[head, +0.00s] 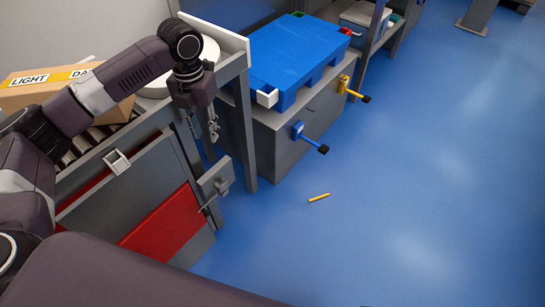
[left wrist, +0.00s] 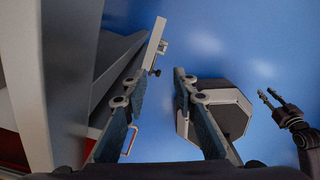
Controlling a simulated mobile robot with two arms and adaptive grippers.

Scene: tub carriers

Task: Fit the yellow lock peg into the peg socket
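The yellow lock peg (head: 319,197) lies on the blue floor in the head view, apart from everything. I do not see it in the left wrist view. A grey plate with a small fitting (head: 215,181) stands out from the cabinet's right front corner; I cannot tell whether it is the peg socket. The plate also shows in the left wrist view (left wrist: 146,55). My left gripper (head: 211,132) points down above and behind the plate. Its fingers (left wrist: 162,75) are apart with nothing between them. My right gripper (left wrist: 268,92) shows only in the left wrist view, fingers apart and empty.
The grey cabinet with a red panel (head: 160,230) stands at the left, a cardboard box (head: 45,90) on top. A grey block with a blue cover (head: 290,50) and blue and yellow handles (head: 352,90) is behind the peg. The floor at right is clear.

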